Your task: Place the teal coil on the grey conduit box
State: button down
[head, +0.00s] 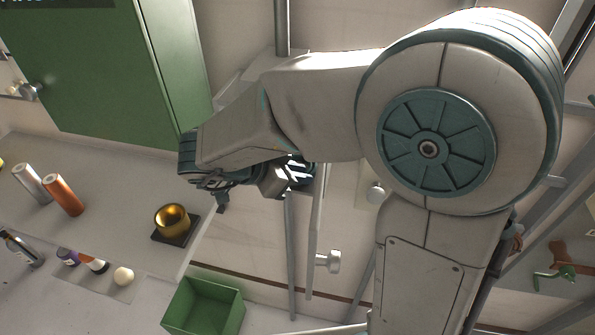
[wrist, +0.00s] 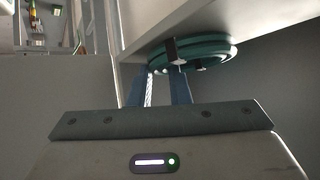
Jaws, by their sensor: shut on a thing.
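The teal coil (wrist: 205,52) is a flat ring of teal turns, seen nearly edge-on in the wrist view, just under a pale ledge. My gripper (wrist: 170,66) is shut on it at the near edge; dark parts at the fingertips hide some of it. I cannot pick out the grey conduit box with certainty in either view.
A gold cup (head: 172,219) stands on a dark square on the grey counter (head: 110,190). Orange (head: 63,195) and silver (head: 31,183) cylinders stand to its left. A green bin (head: 204,305) is below, a green cabinet (head: 90,70) behind. A pale ledge (wrist: 150,22) hangs close above the fingers.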

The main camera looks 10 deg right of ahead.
jog(key=c, duration=1.3)
grip_release()
jog(key=shift+f, duration=0.15)
jog(key=v, duration=1.2)
jog(key=shift+b, duration=0.35)
